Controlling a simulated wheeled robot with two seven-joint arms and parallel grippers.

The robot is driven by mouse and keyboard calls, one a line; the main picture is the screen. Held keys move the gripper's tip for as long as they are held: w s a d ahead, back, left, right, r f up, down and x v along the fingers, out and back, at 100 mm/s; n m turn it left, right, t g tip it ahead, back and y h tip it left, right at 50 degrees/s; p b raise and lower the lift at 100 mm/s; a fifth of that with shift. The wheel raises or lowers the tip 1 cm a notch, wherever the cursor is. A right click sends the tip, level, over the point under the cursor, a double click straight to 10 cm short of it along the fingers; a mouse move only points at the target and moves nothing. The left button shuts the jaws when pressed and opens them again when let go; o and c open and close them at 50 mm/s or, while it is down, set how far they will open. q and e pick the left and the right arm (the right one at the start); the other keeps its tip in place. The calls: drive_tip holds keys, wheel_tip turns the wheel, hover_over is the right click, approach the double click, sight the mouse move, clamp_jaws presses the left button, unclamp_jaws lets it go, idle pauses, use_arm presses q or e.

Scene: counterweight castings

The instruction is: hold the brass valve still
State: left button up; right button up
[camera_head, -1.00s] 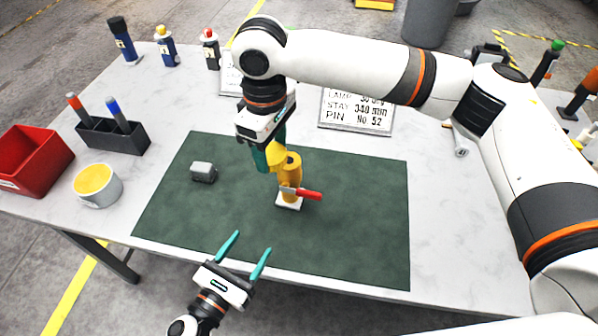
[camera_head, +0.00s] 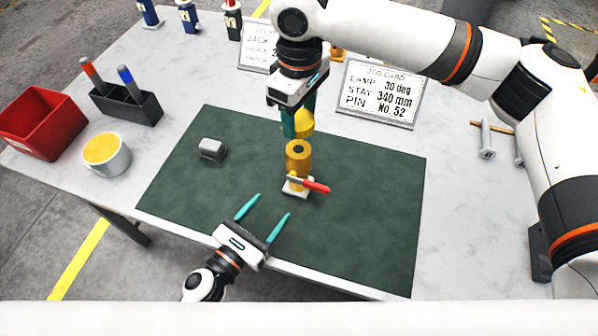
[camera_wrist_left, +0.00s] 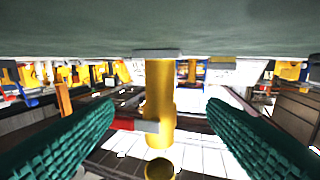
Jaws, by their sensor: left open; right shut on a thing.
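The brass valve (camera_head: 298,160) stands upright on a small pale base on the green mat (camera_head: 370,210). Its red-handled lever (camera_head: 316,186) points right. In the left wrist view the scene is upside down, and the valve (camera_wrist_left: 160,90) shows between the fingers. My left gripper (camera_head: 273,205) is open, its teal fingertips in front of the valve and apart from it. My right gripper (camera_head: 298,120) is above and behind the valve, shut on a yellow piece (camera_head: 304,123). Whether this piece touches the valve is unclear.
A yellow-filled cup (camera_head: 118,162), a dark pen holder (camera_head: 140,106) and a red bin (camera_head: 45,140) stand at left. A sign (camera_head: 385,92) stands behind the mat. The mat's right half is clear.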

use_arm(q)
drive_tip(key=x, duration=1.2)
drive_tip(key=shift+a, duration=0.1)
clamp_jaws()
use_arm(e)
hover_over(299, 150)
drive_tip(key=shift+d+f, duration=0.1)
drive_tip(key=shift+f, duration=2.4)
use_arm(q)
drive_tip(key=shift+f, duration=0.1)
use_arm(e)
drive_tip(key=shift+f, duration=0.9)
drive_tip(key=shift+f, duration=0.6)
